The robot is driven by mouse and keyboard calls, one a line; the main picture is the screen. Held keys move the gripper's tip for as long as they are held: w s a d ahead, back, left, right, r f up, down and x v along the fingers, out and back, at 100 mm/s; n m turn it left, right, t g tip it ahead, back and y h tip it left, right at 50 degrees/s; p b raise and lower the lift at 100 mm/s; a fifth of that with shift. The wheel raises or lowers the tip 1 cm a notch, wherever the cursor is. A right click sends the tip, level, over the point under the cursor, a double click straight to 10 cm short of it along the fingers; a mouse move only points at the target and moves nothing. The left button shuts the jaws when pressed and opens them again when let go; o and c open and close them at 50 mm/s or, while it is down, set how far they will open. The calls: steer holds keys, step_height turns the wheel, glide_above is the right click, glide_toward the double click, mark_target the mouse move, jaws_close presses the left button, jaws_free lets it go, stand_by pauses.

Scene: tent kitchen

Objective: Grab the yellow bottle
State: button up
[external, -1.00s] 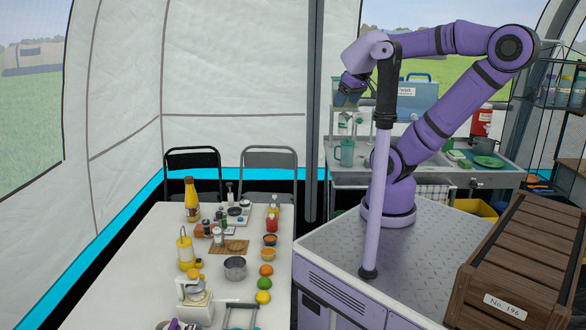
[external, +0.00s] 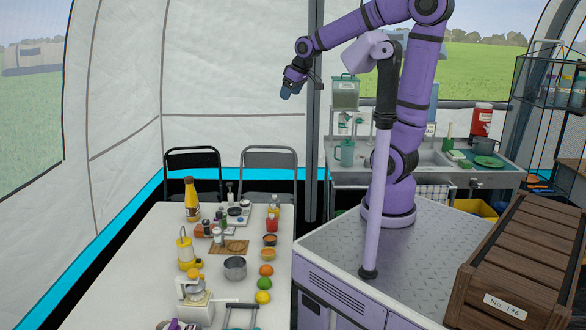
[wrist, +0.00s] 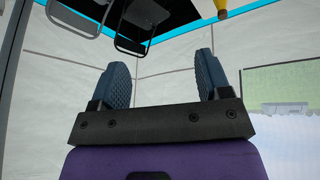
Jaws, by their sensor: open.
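The yellow bottle (external: 192,201) stands upright on the white table (external: 150,245), near its far left part. My gripper (external: 288,92) is in the air, well above and to the right of the bottle, beyond the table's right edge. In the wrist view the two blue finger pads of my gripper (wrist: 163,78) are wide apart with nothing between them. A yellow tip (wrist: 221,5) shows at the top edge of the wrist view, probably the bottle, mostly cut off.
A yellow lantern (external: 186,250) stands in front of the bottle. Two folding chairs (external: 270,170) stand behind the table.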

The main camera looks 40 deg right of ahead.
steer(key=w+a+f+n, duration=0.2)
steer(key=w+a+f, duration=0.25)
steer(key=w, duration=0.45)
steer(key=n+y, duration=0.3)
steer(key=y, duration=0.1)
glide_above(190, 177)
steer(key=s+d, duration=0.3)
step_height(190, 177, down, 23)
steer(key=shift+g, duration=0.4)
steer(key=x, duration=0.6)
steer(key=shift+w, duration=0.1)
steer(key=shift+s+x, duration=0.2)
steer(key=shift+x, duration=2.5)
steer(key=shift+f, duration=0.15)
jaws_close()
